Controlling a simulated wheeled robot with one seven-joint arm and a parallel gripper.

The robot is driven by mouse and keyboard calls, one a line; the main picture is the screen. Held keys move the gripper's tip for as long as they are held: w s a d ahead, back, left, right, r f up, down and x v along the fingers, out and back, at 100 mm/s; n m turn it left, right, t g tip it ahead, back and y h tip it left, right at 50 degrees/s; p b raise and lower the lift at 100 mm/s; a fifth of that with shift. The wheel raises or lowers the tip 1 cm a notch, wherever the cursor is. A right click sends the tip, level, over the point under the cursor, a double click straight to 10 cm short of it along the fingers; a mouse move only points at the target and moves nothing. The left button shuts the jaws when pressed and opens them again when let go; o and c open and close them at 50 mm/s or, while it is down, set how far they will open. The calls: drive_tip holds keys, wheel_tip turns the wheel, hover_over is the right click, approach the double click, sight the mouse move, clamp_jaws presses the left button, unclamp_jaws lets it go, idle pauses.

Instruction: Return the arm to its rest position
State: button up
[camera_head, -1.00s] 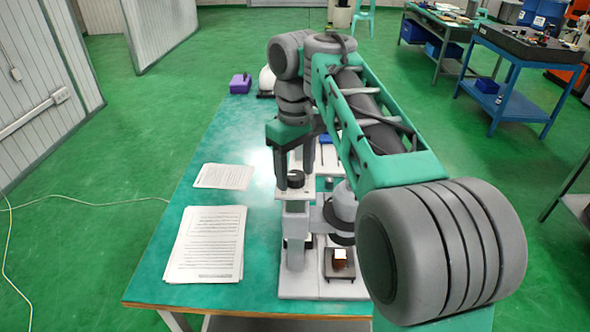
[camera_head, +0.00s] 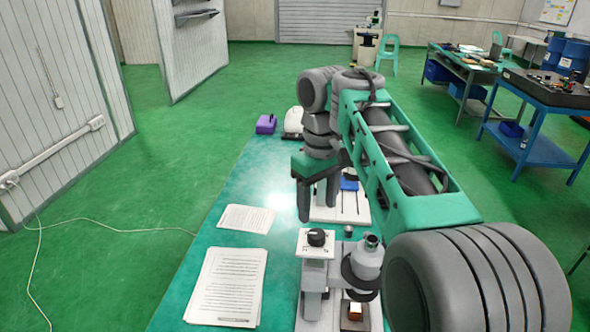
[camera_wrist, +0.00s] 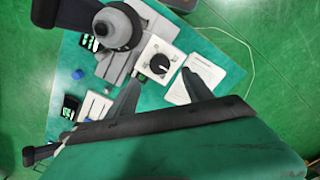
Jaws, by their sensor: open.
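My gripper (camera_head: 319,203) is open and empty, its two fingers pointing down. In the head view it hangs above the table, just beyond and above a white plate with a black knob (camera_head: 316,238), apart from it. In the wrist view the fingertips of my gripper (camera_wrist: 160,77) are spread, and the black knob (camera_wrist: 159,64) shows between and beyond them. My arm reaches out over the right side of the table, with its elbow low at the right.
The green table (camera_head: 205,260) holds a grey microscope-like device (camera_head: 367,260), paper sheets (camera_head: 230,288), a purple box (camera_head: 266,124) and a white rounded object (camera_head: 293,120). A blue cart (camera_head: 545,120) stands at the right. The floor left of the table is clear except for a cable.

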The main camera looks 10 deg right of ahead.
drive_tip(key=s+f+m+t, duration=0.4)
drive_tip(key=s+f+m, duration=0.1)
drive_tip(key=s+f, duration=0.7)
drive_tip(key=shift+s+m, duration=0.3)
drive_tip(key=shift+s, duration=0.1)
drive_tip(key=shift+c, duration=0.5)
